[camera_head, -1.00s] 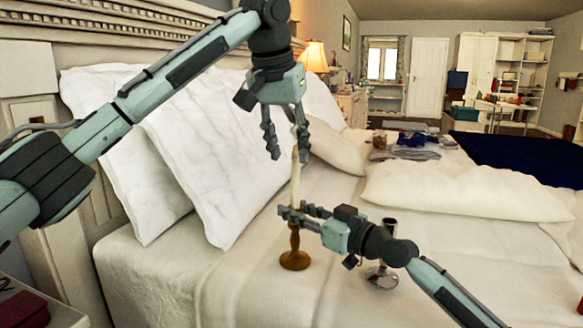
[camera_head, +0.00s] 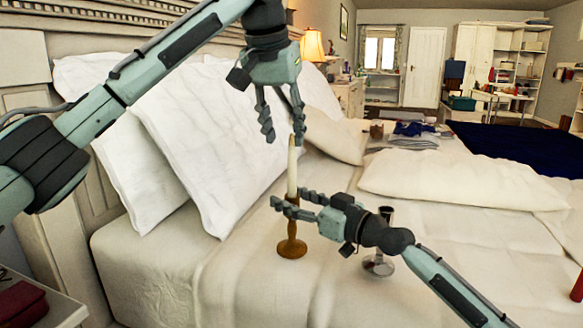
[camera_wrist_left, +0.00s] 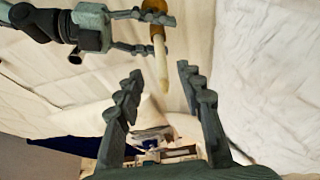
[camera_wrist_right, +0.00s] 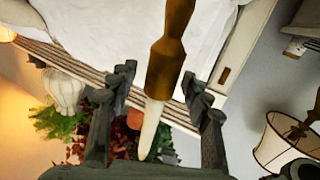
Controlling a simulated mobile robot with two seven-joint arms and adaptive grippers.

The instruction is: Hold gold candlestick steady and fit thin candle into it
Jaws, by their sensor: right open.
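The gold candlestick (camera_head: 292,248) stands upright on the bed. The pale thin candle (camera_head: 292,172) stands upright in its top, and the two also show in line in the right wrist view, candlestick (camera_wrist_right: 168,50) and candle (camera_wrist_right: 150,128). My left gripper (camera_head: 284,140) is open and empty, pointing down around the level of the candle's tip; the left wrist view shows the candle (camera_wrist_left: 161,65) between and beyond its spread fingers. My right gripper (camera_head: 289,197) is open, its fingers either side of the candlestick's upper part, with gaps visible in the right wrist view.
White pillows (camera_head: 215,140) lean on the headboard at left. A flat pillow (camera_head: 460,184) and folded clothes (camera_head: 405,140) lie further back. The front of the bed is mostly clear.

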